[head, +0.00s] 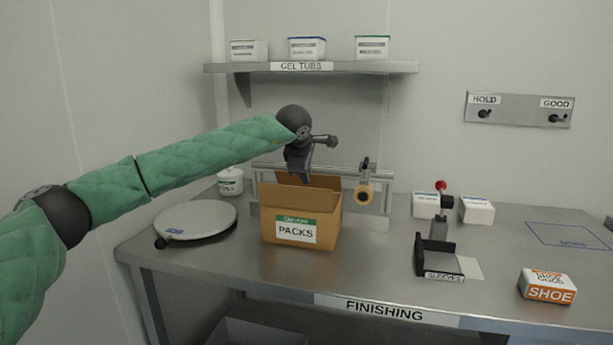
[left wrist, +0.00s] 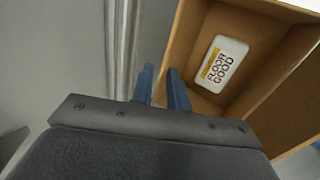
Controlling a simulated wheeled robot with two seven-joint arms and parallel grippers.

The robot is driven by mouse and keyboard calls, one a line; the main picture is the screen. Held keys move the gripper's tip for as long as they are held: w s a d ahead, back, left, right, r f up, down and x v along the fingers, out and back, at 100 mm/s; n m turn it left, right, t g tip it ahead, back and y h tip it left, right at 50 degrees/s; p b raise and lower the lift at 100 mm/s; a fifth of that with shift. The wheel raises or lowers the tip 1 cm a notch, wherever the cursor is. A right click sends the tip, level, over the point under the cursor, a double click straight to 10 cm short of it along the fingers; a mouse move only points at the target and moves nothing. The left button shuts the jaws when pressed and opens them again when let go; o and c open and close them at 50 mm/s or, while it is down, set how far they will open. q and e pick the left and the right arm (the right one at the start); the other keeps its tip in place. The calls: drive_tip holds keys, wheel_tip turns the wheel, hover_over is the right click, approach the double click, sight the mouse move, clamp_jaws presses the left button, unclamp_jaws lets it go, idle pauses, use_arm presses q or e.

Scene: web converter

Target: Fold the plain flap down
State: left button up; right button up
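The open brown carton (head: 328,228), labelled PACKS, stands on the bench in the head view. A plain panel (head: 322,181) stands up at its back; I cannot tell for certain that it is the task's flap. My left gripper (head: 304,180) points down over the carton's back edge. In the left wrist view, the blue fingers (left wrist: 161,72) are apart, at the edge of a carton panel (left wrist: 176,50). I cannot tell whether they touch it. A white pack (left wrist: 223,63) marked FLOOR GOOD lies inside the carton. My right gripper is out of view.
A metal rail (head: 265,166) with a tape-like roll (head: 364,194) stands behind and right of the carton. A round grey plate (head: 196,219) lies to the left. A black sleeve holder (head: 437,257) and a SHOE box (head: 546,287) are to the right.

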use_arm(q)
drive_tip(key=v, duration=0.7)
